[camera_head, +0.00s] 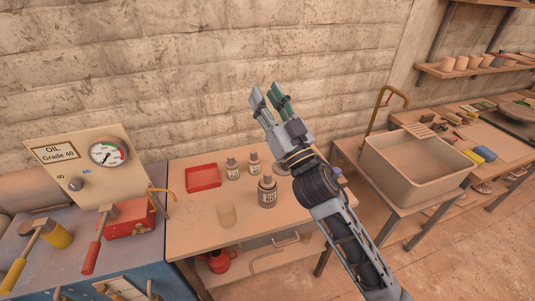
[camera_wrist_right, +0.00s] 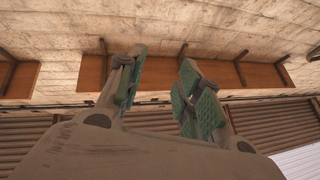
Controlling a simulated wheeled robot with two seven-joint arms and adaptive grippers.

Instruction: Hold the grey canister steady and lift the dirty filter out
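My right gripper (camera_head: 268,96) is raised in front of the wall, above the table. Its two fingers are apart with nothing between them; the right wrist view shows the same empty gap (camera_wrist_right: 163,66). No clearly grey canister or dirty filter can be made out. A dark labelled container (camera_head: 267,191) stands upright on the table, below and apart from the right gripper. My left gripper is not in view.
Two small labelled bottles (camera_head: 232,168) (camera_head: 254,163) and a red tray (camera_head: 203,178) are on the wooden table (camera_head: 190,235). A gauge panel (camera_head: 92,165) and red-handled press (camera_head: 128,218) stand left. A beige sink (camera_head: 415,172) is right. The table's front is mostly clear.

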